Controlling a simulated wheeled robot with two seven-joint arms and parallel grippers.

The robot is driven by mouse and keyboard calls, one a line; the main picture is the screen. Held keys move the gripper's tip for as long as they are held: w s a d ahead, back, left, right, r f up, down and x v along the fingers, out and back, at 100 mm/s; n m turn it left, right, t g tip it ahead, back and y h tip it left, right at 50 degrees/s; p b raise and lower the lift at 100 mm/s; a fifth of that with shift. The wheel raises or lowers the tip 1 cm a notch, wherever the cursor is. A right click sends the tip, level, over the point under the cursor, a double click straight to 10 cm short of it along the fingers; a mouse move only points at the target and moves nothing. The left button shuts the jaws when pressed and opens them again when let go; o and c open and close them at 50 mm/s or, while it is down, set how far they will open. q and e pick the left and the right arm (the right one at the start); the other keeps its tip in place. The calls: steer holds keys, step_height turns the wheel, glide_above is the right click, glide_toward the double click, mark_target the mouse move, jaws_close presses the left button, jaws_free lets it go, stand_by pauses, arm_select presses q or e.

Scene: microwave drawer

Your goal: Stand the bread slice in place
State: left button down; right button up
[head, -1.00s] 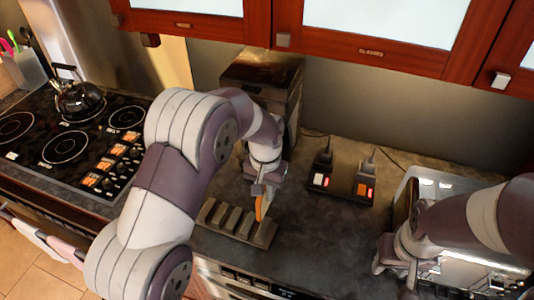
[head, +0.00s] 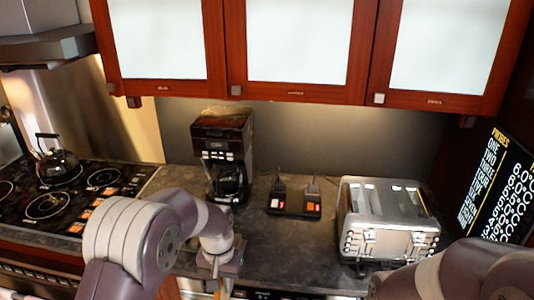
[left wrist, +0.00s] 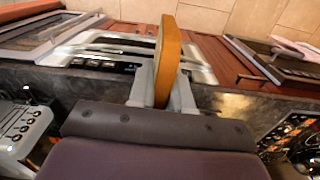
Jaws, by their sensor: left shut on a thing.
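The bread slice (left wrist: 168,60) is a thin tan-orange slab with a brown crust, standing on edge between the two grey fingers of my left gripper (left wrist: 163,88) in the left wrist view. The fingers are shut on it, one on each flat side. In the head view my left gripper (head: 217,266) points down near the counter's front edge, and the bread is hard to make out there. The slotted rack is not visible now. My right arm (head: 450,275) enters at the lower right of the head view, with its gripper out of view.
A silver toaster (head: 385,222) stands on the counter at the right. A coffee maker (head: 223,150) stands behind my left gripper, with a black box with lit red switches (head: 294,203) to its right. A kettle (head: 58,165) sits on the stove at left.

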arm_select(q)
steer(key=s+a+f+n+b, duration=0.1)
steer(key=a+f+b, duration=0.3)
steer(key=a+f, duration=0.4)
step_height(320, 180, down, 7)
steer(key=shift+a+r+n, duration=0.1)
steer(key=shift+a+n, duration=0.1)
steer(key=shift+n, duration=0.3)
arm_select(e)
steer(key=f, duration=0.2)
steer(key=w+f, duration=0.1)
steer(key=f, duration=0.1)
steer(key=shift+f, duration=0.4)
arm_select(q)
steer(key=shift+s, duration=0.3)
arm_select(e)
steer(key=shift+s, duration=0.25)
arm_select(q)
steer(key=shift+w, duration=0.15)
arm_select(e)
steer(key=shift+w, duration=0.15)
